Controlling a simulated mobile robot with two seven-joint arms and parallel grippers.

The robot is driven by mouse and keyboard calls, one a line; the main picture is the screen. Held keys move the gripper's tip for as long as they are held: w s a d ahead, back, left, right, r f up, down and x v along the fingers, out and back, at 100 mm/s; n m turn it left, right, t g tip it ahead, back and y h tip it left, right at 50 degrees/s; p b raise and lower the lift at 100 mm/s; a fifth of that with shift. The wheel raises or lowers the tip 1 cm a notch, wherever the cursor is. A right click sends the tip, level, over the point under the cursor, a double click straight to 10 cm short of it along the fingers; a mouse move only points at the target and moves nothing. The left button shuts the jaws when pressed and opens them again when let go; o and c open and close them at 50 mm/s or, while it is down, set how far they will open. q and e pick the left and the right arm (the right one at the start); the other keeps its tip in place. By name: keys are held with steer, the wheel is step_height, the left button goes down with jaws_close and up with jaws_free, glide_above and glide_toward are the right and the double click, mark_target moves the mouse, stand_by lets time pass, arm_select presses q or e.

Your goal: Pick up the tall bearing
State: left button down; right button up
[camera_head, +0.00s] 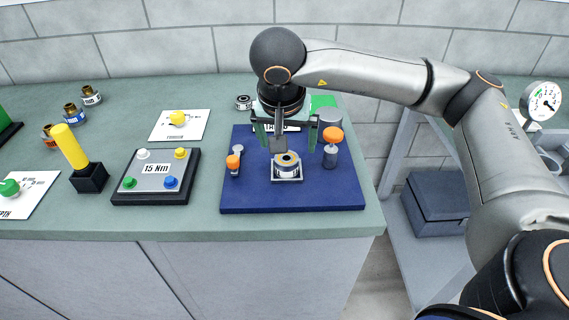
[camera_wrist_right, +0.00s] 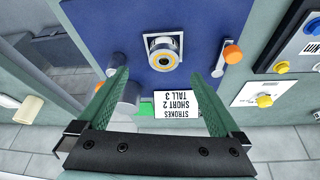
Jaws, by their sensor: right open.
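A bearing (camera_head: 287,162), a silver ring with a yellowish inner ring, sits in a pale square holder (camera_head: 287,178) on the blue mat. The bearing also shows in the right wrist view (camera_wrist_right: 163,58), beyond my fingertips. A second, dark-centred metal ring (camera_head: 243,102) lies on the counter behind the mat. I cannot tell for sure which one is the tall bearing. My right gripper (camera_head: 285,133) hangs over the back part of the mat, fingers apart and empty. In the wrist view its green fingers (camera_wrist_right: 170,75) are wide apart. My left gripper is not in view.
A card (camera_wrist_right: 177,105) reads "STROKES SHORT 2 TALL 3". A button box (camera_head: 155,172) stands left. The mat's front is clear.

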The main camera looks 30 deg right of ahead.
mark_target(286, 158)
steer(key=x, duration=0.8)
steer(key=shift+w+a+p, duration=0.15)
steer(key=shift+w+p, duration=0.2)
steer(key=shift+p, duration=0.05)
jaws_close()
stand_by(0.4)
steer(key=shift+r, duration=0.1)
